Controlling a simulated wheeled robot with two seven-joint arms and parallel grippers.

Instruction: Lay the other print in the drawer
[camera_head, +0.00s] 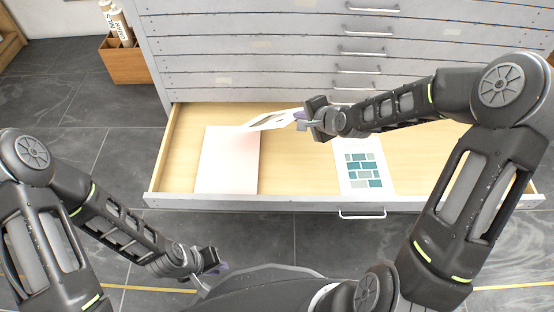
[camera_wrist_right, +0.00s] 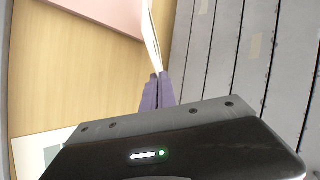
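The bottom drawer (camera_head: 290,193) of the grey cabinet stands open. A print (camera_head: 268,121) is held at its edge by my right gripper (camera_head: 302,116), which is shut on it above the drawer, left of the middle. It is tilted, and in the right wrist view the print (camera_wrist_right: 152,38) shows nearly edge-on between the purple fingertips (camera_wrist_right: 157,88). A second print (camera_head: 362,172) with teal and grey blocks lies in the drawer, right of the middle. My left gripper (camera_head: 216,264) is low, outside the drawer; its fingers are too small to read.
A pale pinkish sheet or board (camera_head: 228,165) lies in the drawer's left part, partly below the held print. Bare drawer floor shows between it and the teal print. A wooden box (camera_head: 124,62) with rolled tubes stands left of the cabinet. Closed drawers (camera_head: 250,60) rise behind.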

